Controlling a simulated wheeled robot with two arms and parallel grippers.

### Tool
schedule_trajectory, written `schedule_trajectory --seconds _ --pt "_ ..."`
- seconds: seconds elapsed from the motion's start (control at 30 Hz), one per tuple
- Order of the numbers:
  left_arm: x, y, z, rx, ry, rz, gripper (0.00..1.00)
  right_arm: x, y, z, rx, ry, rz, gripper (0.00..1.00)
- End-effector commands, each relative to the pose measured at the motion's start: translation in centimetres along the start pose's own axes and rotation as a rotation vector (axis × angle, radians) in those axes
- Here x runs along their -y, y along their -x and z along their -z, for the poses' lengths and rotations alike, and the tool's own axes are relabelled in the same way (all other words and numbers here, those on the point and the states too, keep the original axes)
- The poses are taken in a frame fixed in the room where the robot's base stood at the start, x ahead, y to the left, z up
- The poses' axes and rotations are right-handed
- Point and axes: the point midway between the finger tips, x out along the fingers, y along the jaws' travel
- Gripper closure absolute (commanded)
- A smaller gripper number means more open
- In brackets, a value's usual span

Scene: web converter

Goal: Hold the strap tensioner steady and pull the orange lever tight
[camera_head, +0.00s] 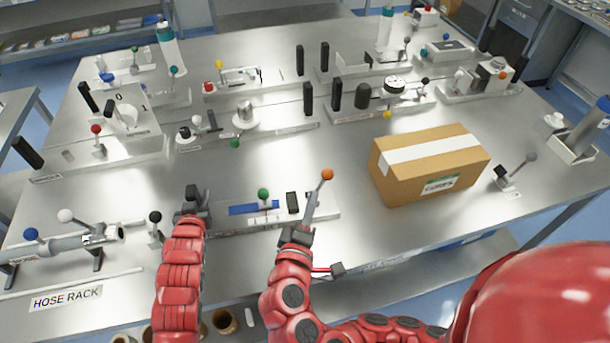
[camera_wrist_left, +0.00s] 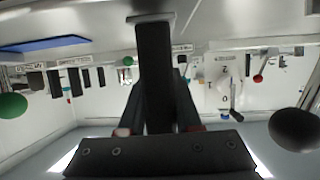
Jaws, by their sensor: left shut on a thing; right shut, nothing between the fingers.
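The strap tensioner is a low grey plate (camera_head: 328,210) near the table's front edge, with a blue strap (camera_head: 240,210), a green-knobbed lever (camera_head: 263,194) and a black block (camera_head: 292,200). The orange lever (camera_head: 327,174) rises at its right end, its grey shaft leaning up and right. My left gripper (camera_head: 193,198) is shut on a black upright grip at the plate's left end; the grip (camera_wrist_left: 154,65) stands between the fingers in the left wrist view. My right gripper (camera_head: 298,236) is shut and empty at the lever's lower end; whether it touches the shaft is unclear.
A cardboard box (camera_head: 430,165) stands right of the orange lever. A black-knobbed lever (camera_head: 155,218) and the hose rack (camera_head: 65,245) are left of my left gripper. Several other fixtures line the back. The table between them and the tensioner is mostly clear.

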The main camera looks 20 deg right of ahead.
Motion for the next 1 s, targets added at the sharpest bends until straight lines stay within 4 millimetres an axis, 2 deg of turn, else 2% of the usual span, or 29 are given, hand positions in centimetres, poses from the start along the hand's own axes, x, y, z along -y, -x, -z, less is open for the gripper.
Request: schedule_trajectory --seconds 0.03,0.67,0.7,0.87,1.0 --pt "0.2 -0.2 -1.3 0.029 0.002 0.005 1.0 0.1 0.0 0.0 0.0 0.0 0.0 1.0" --pt "0.2 0.1 -0.2 0.016 -0.001 0.005 1.0 0.2 0.0 0.0 0.0 0.0 0.0 1.0" --pt "0.2 0.1 -0.1 0.014 -0.001 0.005 0.64 0.2 0.0 0.0 0.0 0.0 0.0 1.0" --pt "0.1 0.2 0.1 0.009 -0.001 0.003 0.35 0.2 0.0 0.0 0.0 0.0 0.0 1.0" --pt "0.1 0.2 0.3 0.005 0.0 0.002 0.33 0.2 0.0 0.0 0.0 0.0 0.0 1.0"
